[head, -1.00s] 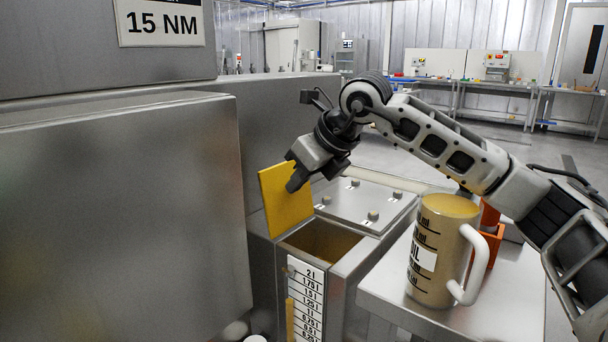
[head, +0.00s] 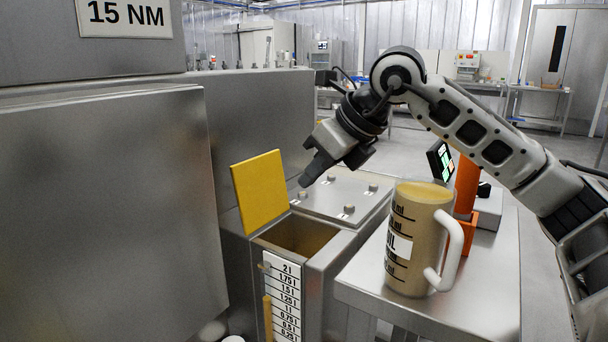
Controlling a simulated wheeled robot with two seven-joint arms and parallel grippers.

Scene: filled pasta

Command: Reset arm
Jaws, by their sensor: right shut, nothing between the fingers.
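My right gripper (head: 306,180) is shut and empty. It hangs above the metal lid panel, to the right of the raised yellow lid (head: 261,191) and apart from it. The yellow lid stands open and tilted back over the filling opening (head: 302,236) of the steel box. A volume scale (head: 283,298) with marks up to 2 l is on the box's front. My left gripper is not in view.
A jug of brown liquid (head: 408,240) with a white handle stands on the steel side table (head: 490,260). Behind it are an orange post (head: 467,185) and a small screen (head: 441,162). A large steel cabinet (head: 100,210) fills the left.

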